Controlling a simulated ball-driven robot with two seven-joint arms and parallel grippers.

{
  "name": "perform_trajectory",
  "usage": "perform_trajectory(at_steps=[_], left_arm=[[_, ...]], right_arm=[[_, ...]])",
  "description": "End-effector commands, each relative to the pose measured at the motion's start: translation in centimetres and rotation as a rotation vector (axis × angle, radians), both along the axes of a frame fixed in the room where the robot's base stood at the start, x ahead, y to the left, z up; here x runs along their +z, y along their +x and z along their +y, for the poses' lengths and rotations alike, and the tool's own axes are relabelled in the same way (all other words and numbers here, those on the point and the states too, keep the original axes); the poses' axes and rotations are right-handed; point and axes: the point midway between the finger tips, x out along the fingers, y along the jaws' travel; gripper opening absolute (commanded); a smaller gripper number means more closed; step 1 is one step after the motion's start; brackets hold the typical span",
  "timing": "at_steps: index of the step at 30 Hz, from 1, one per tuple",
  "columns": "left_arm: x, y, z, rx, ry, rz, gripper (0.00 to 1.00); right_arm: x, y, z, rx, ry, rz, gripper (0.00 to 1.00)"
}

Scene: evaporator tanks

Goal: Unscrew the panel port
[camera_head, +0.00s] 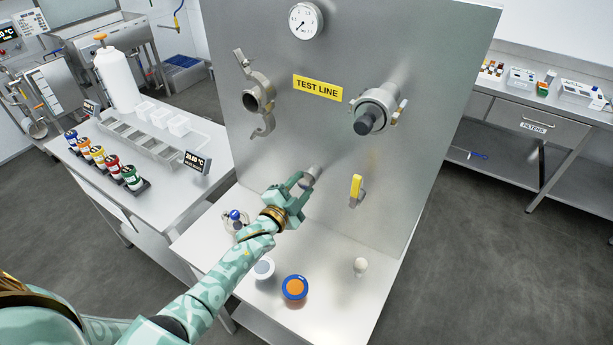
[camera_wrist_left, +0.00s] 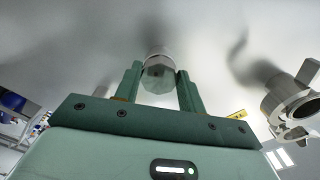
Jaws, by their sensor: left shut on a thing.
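The steel panel (camera_head: 285,140) stands upright on the bench, with a yellow TEST LINE label (camera_head: 318,87) on it. The panel port (camera_head: 313,173) is a short grey metal cylinder low on the panel. My left gripper (camera_head: 302,182) reaches in from the left and is shut on this port, its fingers on either side. The left wrist view shows the port (camera_wrist_left: 158,73) between the fingertips (camera_wrist_left: 158,86), against the panel face. The fingers hide part of the port's sides. My right gripper is not in view.
Above are an open clamp (camera_head: 257,95), a capped pipe fitting (camera_head: 370,117) and a gauge (camera_head: 305,21). A yellow valve handle (camera_head: 356,187) is to the right. On the bench are an orange-and-blue round item (camera_head: 294,288), a grey cup (camera_head: 263,268) and a small pale knob (camera_head: 360,265).

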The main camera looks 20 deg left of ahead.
Motion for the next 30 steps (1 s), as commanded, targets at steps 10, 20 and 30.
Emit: perform_trajectory(at_steps=[10,20,30], left_arm=[[-0.7,-0.3,0.0,0.0,-0.063,0.026,0.0],[-0.9,-0.4,-0.2,0.002,-0.479,0.084,0.0],[-0.7,-0.4,-0.3,0.002,-0.689,0.116,0.0]], right_arm=[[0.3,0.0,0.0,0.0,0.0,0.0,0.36],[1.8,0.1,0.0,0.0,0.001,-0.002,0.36],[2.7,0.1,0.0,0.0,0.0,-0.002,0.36]])
